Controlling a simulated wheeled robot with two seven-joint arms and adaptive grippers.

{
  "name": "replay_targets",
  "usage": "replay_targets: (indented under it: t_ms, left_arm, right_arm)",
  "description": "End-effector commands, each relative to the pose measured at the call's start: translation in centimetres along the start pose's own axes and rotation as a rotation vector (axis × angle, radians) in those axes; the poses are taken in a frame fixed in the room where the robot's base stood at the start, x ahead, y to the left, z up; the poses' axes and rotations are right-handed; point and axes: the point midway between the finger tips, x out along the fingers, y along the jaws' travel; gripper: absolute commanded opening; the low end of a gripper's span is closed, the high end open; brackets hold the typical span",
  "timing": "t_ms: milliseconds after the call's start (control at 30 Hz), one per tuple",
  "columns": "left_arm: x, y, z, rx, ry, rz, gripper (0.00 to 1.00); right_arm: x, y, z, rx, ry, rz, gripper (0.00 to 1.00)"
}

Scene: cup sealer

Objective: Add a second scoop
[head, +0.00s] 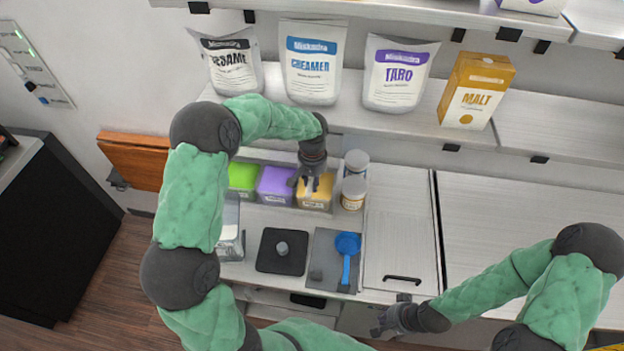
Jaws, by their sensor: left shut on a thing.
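A blue scoop (347,246) lies on a grey mat (322,242) on the counter, its handle toward the front. A yellow container (318,203) stands in a row beside a purple container (275,187) and a green container (242,178). My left gripper (311,186) reaches down onto the yellow container and is shut on it; the exact grip is partly hidden by the fingers. My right gripper (384,325) is in front of the counter edge, away from these objects; its finger opening is too small to make out.
Bags and a malt box (476,91) stand on the shelf above. The counter at right (510,225) is clear.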

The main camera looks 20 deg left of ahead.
Motion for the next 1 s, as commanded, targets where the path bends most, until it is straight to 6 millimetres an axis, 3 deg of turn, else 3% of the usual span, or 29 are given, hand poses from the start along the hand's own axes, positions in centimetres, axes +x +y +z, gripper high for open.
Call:
replay_targets:
  t_ms: [600, 1000]
  left_arm:
    - [5.1, 0.0, 0.1, 0.000, -0.001, 0.001, 0.00]
    - [8.6, 0.0, 0.1, 0.000, -0.001, 0.000, 0.00]
  right_arm:
    - [2.5, 0.9, -0.1, 0.000, 0.001, 0.000, 0.00]
    - [5.3, 1.9, -0.3, 0.000, 0.001, 0.000, 0.00]
